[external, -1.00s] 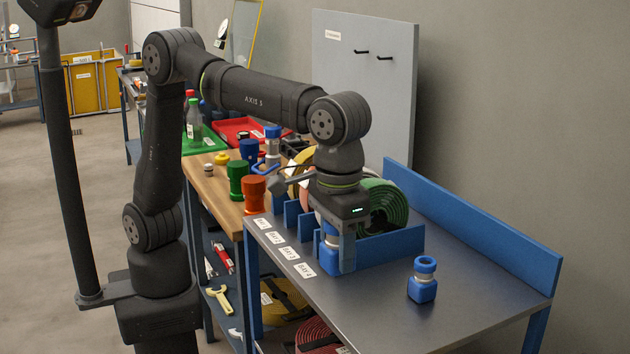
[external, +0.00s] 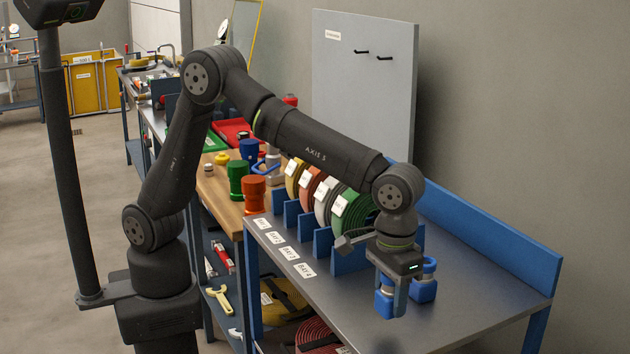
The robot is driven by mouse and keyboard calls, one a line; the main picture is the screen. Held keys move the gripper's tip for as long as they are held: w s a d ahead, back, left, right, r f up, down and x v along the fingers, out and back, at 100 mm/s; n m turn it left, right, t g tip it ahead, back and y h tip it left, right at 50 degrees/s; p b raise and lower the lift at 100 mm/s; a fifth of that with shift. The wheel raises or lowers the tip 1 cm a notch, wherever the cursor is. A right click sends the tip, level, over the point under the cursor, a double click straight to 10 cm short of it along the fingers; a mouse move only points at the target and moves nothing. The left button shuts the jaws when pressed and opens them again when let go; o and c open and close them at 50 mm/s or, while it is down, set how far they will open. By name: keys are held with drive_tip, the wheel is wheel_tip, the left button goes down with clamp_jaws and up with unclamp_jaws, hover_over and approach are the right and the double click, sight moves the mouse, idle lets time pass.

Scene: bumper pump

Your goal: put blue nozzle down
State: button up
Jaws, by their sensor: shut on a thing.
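My gripper (external: 393,304) points down over the right part of the grey metal bench. It is shut on a blue nozzle (external: 383,303), whose lower blue part shows between and beside the fingers. A gap between the two blue pieces is hard to make out.
Coiled hoses (external: 320,190) stand in a blue divided rack (external: 322,243) left of my gripper, with bay labels (external: 291,254) in front. A blue back rail (external: 490,236) borders the bench (external: 480,305). Bare bench lies to the right. Green (external: 238,180) and orange (external: 253,194) fittings stand on the wooden bench.

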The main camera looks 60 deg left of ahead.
sight(389, 314)
drive_tip(key=shift+f, duration=2.05)
drive_tip(key=o, duration=1.1)
drive_tip(key=shift+f, duration=0.15)
wheel_tip(389, 314, up, 12)
drive_tip(key=shift+r, duration=0.2)
drive_tip(key=shift+f, duration=0.1)
wheel_tip(389, 314, down, 12)
drive_tip(key=shift+f, duration=0.1)
drive_tip(key=shift+r, duration=1.95)
